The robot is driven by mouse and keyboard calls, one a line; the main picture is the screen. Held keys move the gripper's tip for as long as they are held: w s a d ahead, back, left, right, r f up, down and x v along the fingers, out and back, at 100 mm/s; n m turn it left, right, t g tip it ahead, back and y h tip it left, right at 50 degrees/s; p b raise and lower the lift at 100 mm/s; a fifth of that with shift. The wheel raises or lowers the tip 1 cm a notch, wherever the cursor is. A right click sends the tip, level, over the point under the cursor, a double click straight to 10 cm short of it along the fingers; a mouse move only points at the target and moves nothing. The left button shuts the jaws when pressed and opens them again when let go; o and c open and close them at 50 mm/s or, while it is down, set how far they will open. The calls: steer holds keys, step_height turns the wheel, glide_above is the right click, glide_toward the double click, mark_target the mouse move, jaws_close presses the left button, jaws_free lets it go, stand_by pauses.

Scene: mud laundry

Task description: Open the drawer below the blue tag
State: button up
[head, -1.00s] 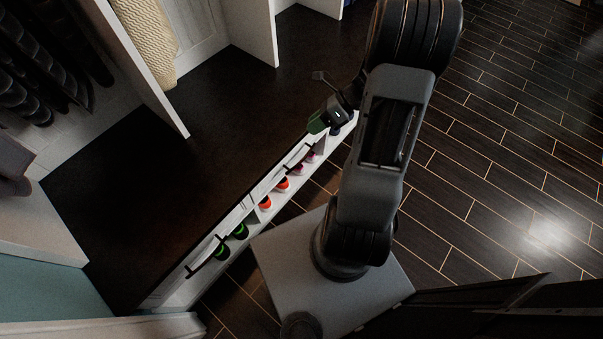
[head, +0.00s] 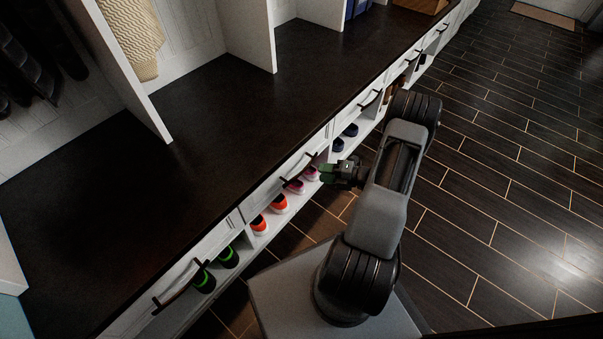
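A row of white drawers with dark bar handles runs under the dark bench top in the head view. The nearest drawer handle (head: 300,166) is just left of my gripper (head: 326,172). Other handles show at the lower left (head: 177,284) and farther along, at the upper right (head: 371,98). All the drawers look shut. I cannot make out a blue tag. My gripper, with green fingertips, points left at the cabinet front, apart from the handle as far as I can see. Its finger gap is too small to judge.
Shoes stand on the open shelf below the drawers: green-black (head: 228,257), orange (head: 279,203), pink (head: 295,186) and dark blue (head: 350,130). White dividers (head: 247,35) rise from the bench. Blue objects (head: 355,8) stand at the top. The dark plank floor at right is clear.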

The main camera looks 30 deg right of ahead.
mark_target(302, 170)
steer(key=b+x, duration=0.2)
steer(key=x, duration=0.6)
steer(key=shift+w+a+f, duration=0.1)
steer(key=shift+w+a, duration=0.05)
steer(key=shift+a, duration=0.05)
steer(key=shift+c, duration=0.3)
jaws_close()
